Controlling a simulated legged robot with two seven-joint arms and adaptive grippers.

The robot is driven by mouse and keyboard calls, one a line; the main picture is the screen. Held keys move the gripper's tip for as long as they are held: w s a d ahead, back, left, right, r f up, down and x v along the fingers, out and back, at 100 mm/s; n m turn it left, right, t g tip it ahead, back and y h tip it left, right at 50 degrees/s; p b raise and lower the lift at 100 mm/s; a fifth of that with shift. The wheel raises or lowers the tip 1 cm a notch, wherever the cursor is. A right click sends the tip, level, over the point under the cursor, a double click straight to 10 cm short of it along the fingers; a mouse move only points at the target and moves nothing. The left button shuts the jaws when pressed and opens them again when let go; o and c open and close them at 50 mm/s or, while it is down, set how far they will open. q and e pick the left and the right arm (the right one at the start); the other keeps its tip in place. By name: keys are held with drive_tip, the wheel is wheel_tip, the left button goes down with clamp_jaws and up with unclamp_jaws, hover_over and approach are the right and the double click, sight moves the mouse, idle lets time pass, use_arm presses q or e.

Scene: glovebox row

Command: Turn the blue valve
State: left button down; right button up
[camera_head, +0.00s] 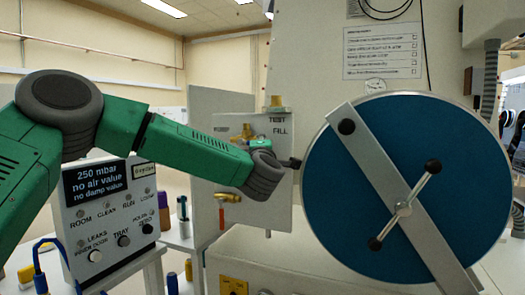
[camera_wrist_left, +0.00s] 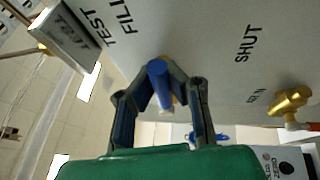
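The blue valve (camera_wrist_left: 158,82) shows in the left wrist view as a blue handle standing out from the grey panel, near the TEST and FILL labels. My left gripper (camera_wrist_left: 162,86) reaches it, and its two dark fingers close in on either side of the handle. They appear shut on it, though the exact contact is partly hidden. In the head view my left gripper (camera_head: 290,162) is in front of the panel (camera_head: 265,210), and the blue valve is hidden there. My right gripper is in neither view.
A large round blue door (camera_head: 340,230) with a metal bar stands close right of my left gripper. A brass valve with a red handle (camera_head: 222,212) is below my wrist. A control box (camera_head: 105,205) with a display stands at left.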

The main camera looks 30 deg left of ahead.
use_arm(q)
drive_tip(key=shift+a+r+n, duration=0.1)
drive_tip(key=shift+r+n, duration=0.2)
idle(0.5)
drive_tip(key=c, duration=1.7)
unclamp_jaws()
drive_tip(key=shift+o, duration=0.7)
drive_tip(key=shift+s+a, duration=0.1)
drive_tip(key=shift+s, duration=0.05)
drive_tip(key=shift+f, duration=0.1)
drive_tip(key=v, duration=1.1)
drive_tip(key=shift+s+d, duration=0.3)
